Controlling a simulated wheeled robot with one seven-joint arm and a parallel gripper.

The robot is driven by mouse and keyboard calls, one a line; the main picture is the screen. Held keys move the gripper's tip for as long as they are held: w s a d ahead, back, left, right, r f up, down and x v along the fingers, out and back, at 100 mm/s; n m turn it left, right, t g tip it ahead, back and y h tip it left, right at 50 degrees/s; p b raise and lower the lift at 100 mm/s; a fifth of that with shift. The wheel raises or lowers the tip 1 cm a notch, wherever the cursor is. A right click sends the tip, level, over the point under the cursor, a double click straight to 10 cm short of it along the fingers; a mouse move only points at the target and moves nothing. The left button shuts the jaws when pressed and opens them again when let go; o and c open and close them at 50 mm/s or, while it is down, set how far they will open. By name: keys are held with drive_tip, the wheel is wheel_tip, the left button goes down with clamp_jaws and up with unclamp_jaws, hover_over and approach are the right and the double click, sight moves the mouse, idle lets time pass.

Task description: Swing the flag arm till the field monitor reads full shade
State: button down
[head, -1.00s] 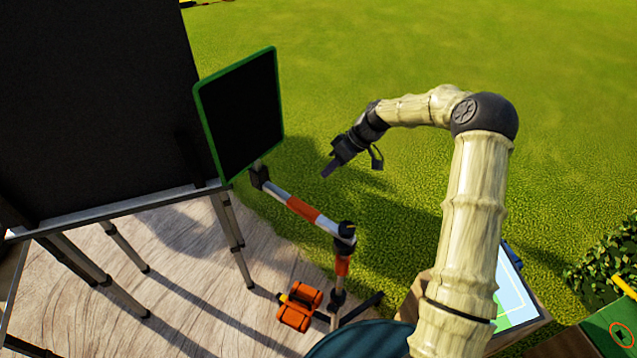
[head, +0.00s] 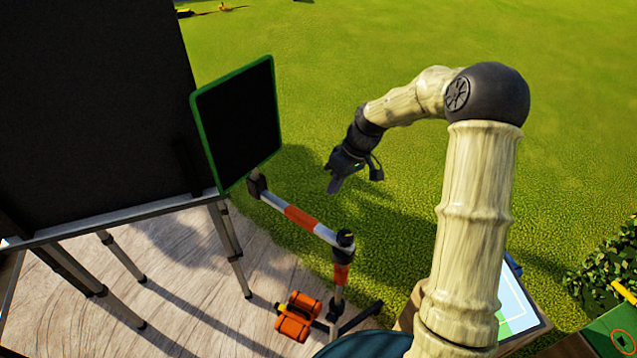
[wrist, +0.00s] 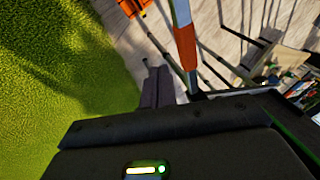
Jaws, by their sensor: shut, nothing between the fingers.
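The flag (head: 238,122), a black panel with a green rim, stands upright at the left-centre of the head view. Its arm (head: 300,217), striped orange and white, runs from the flag's lower edge to a black joint (head: 345,238) on a stand. My gripper (head: 333,187) is shut and empty, pointing down, right of the flag and apart from it. In the wrist view the fingertips (wrist: 157,88) are together, left of the striped arm (wrist: 185,45); contact cannot be told. A screen with pale blue and green areas (head: 515,300), perhaps the field monitor, is partly hidden by my arm.
A large black panel (head: 90,90) on metal legs fills the left over a wooden deck (head: 190,290). An orange weight (head: 298,316) lies by the stand's foot. A hedge (head: 605,272) and green box are at right. Open grass lies behind.

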drive_tip(key=s+d+r+m+t+h, duration=0.1)
drive_tip(key=s+d+r+m, duration=0.1)
drive_tip(key=s, duration=0.5)
drive_tip(key=s+d+r+m+t+h, duration=0.1)
drive_tip(key=s+d+m+h, duration=0.1)
drive_tip(key=s, duration=0.5)
drive_tip(key=s+d+r+m+t+h, duration=0.1)
drive_tip(key=s+d+r+m, duration=0.1)
drive_tip(key=s, duration=0.5)
drive_tip(key=shift+d+r+m, duration=0.35)
drive_tip(key=shift+d+m, duration=0.3)
drive_tip(key=shift+m, duration=0.55)
drive_tip(key=shift+s, duration=0.1)
